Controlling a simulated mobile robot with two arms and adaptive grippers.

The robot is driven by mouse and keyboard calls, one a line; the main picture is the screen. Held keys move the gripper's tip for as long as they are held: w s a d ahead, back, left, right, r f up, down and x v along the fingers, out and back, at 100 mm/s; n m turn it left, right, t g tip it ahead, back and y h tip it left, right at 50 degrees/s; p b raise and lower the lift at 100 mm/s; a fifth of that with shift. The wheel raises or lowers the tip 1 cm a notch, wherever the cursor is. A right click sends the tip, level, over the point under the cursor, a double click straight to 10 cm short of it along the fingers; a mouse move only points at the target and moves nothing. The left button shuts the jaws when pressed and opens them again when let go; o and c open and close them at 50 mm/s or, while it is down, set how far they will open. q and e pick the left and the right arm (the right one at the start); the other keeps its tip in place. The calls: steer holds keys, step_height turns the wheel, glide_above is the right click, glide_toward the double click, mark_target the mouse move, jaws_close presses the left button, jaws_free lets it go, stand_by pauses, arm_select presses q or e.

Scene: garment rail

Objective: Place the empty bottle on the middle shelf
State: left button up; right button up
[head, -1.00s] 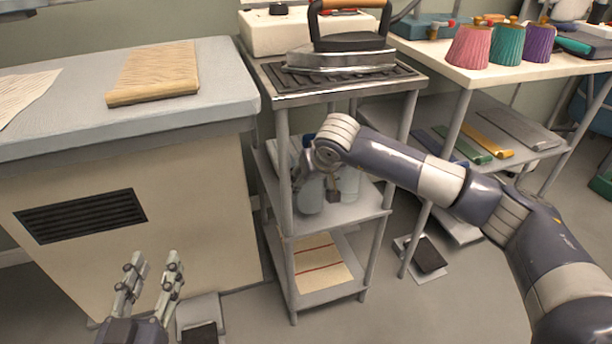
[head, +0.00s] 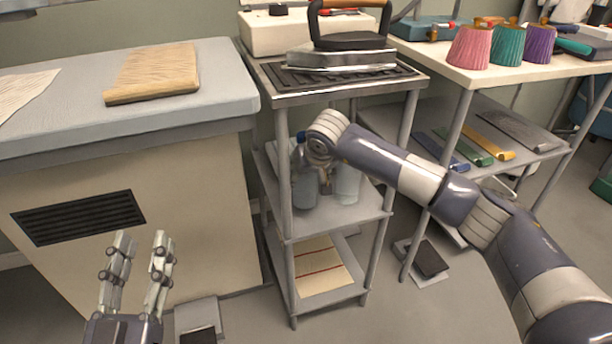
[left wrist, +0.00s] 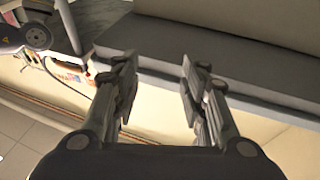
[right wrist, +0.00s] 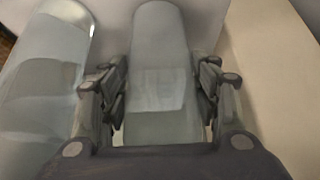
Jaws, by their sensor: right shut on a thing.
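The middle shelf (head: 340,218) belongs to the narrow metal stand under the iron. Two clear bottles show there in the head view: one with a blue cap (head: 304,188) at the left and another bottle (head: 348,184) at the right. My right gripper (head: 325,185) is between them, partly hidden by its wrist. In the right wrist view its fingers close on a clear bottle (right wrist: 158,60), with a second clear bottle (right wrist: 45,80) to the left. Whether the held bottle touches the shelf is unclear. My left gripper (head: 137,262) is open and empty in front of the cabinet.
An iron (head: 345,55) stands on the top shelf. A folded striped cloth (head: 318,268) lies on the lower shelf. The stand's posts (head: 284,175) rise close around my right wrist. A table with coloured cones (head: 505,45) is at the right.

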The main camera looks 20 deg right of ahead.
arm_select(q)
steer(key=shift+r, duration=0.1)
arm_select(e)
steer(key=o, duration=1.1)
steer(key=shift+f, duration=0.1)
arm_select(q)
steer(key=shift+s+r, duration=0.1)
steer(key=shift+r, duration=0.05)
step_height(320, 180, down, 10)
steer(key=a+g+y+p, duration=0.1)
steer(key=g+p, duration=0.1)
steer(key=g, duration=0.3)
steer(key=shift+a+y, duration=0.15)
steer(key=shift+y, duration=0.15)
arm_select(e)
steer(key=v, duration=0.7)
steer(key=shift+s+r, duration=0.15)
steer(key=shift+r, duration=0.2)
arm_select(q)
steer(key=shift+r, duration=0.1)
